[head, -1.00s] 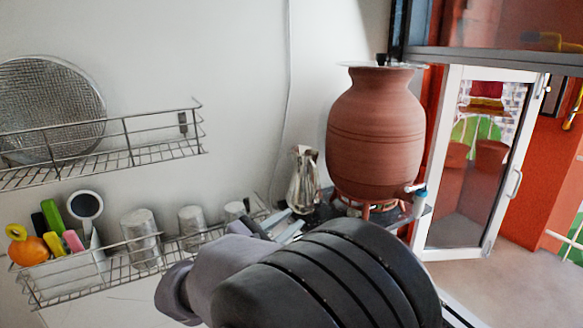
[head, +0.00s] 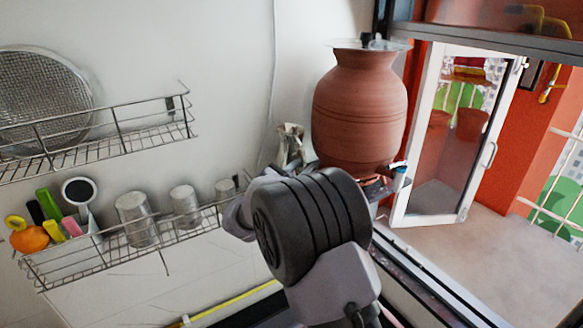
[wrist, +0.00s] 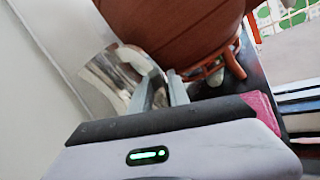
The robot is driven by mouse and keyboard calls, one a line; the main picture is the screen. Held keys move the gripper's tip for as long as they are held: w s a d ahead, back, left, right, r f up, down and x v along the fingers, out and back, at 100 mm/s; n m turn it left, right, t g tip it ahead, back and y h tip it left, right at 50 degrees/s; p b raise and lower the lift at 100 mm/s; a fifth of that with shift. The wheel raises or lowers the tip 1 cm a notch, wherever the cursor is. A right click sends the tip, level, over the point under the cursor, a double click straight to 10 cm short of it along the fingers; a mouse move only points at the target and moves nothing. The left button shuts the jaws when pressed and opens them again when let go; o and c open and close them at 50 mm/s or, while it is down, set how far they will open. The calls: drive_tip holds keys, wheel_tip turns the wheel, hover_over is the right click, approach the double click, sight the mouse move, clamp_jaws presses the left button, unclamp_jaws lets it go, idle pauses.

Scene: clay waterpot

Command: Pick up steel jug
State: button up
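The shiny steel jug (head: 290,143) stands beside the clay pot, near the wall. In the head view its upper part shows and its lower part is hidden behind my arm. In the wrist view the jug (wrist: 108,76) appears tilted, to the left of and beyond my fingers. My gripper (wrist: 163,92) has its two fingers a little apart, pointing toward the jug and the pot's base. The left finger overlaps the jug in the picture; I cannot tell whether it touches. In the head view my fingers are hidden by my own wrist.
The large clay pot (head: 360,110) on a red stand is close on the right of the jug. A wire rack (head: 110,250) with steel cups (head: 137,217) and utensils runs along the wall at left. A glass door (head: 447,150) stands open at right.

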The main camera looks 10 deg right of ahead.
drive_tip(key=shift+s+a, duration=0.2)
drive_tip(key=shift+s, duration=0.1)
drive_tip(key=shift+c, duration=1.1)
drive_tip(key=shift+r, duration=0.1)
clamp_jaws()
drive_tip(key=shift+w, duration=0.1)
